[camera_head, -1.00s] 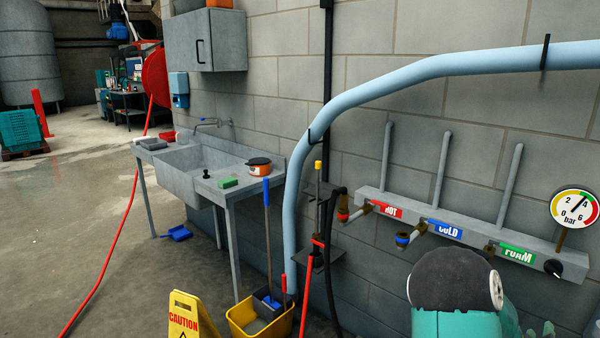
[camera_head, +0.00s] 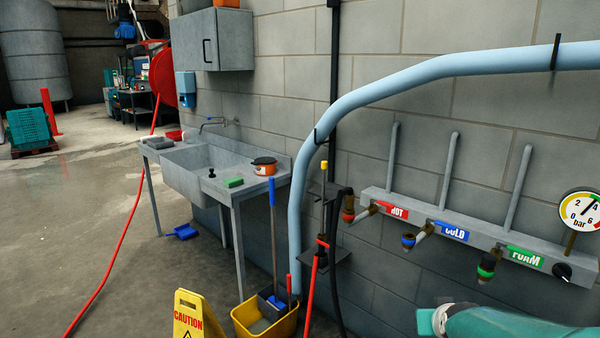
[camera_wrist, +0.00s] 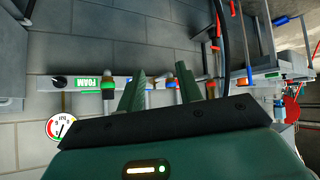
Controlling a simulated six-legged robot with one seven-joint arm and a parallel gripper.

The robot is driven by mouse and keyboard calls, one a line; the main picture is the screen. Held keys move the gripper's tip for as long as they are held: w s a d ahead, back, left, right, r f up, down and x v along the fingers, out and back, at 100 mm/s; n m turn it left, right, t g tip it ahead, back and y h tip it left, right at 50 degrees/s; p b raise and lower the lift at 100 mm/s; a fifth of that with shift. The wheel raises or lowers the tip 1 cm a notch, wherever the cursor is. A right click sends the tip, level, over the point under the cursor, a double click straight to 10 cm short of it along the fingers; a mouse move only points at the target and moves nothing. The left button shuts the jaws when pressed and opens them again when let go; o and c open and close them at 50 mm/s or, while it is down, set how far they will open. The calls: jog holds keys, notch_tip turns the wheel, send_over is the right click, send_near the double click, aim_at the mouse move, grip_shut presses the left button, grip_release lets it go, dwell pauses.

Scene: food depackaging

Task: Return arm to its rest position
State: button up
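My gripper (camera_wrist: 160,84) shows in the wrist view with its two green fingers apart and nothing between them. Its dark base bar and green housing fill the lower part of that view. In the head view, a teal part of my arm (camera_head: 510,323) shows at the bottom right corner, below the wall manifold; the fingers are not visible there. The manifold carries a HOT label (camera_head: 398,212), a COLD label (camera_head: 453,231) and a FOAM label (camera_head: 525,258).
A pressure gauge (camera_head: 580,211) sits right of the manifold. A light blue pipe (camera_head: 297,215) runs down the wall. A grey sink table (camera_head: 235,193), a yellow bucket (camera_head: 245,318) and a caution sign (camera_head: 190,318) stand to the left. Open floor lies further left.

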jog(key=s+a+r+n+g+y, duration=0.1)
jog(key=s+a+r, duration=0.2)
jog(key=s+a, duration=0.5)
jog(key=s+a+r+n+g+y, duration=0.1)
jog(key=s+a+r, duration=0.3)
jog(key=s+a, duration=0.5)
jog(key=shift+a+g+y, duration=0.25)
jog(key=shift+g+y, duration=0.35)
jog(key=shift+g, duration=0.1)
jog(key=shift+s+d, duration=0.1)
jog(key=shift+d, duration=0.1)
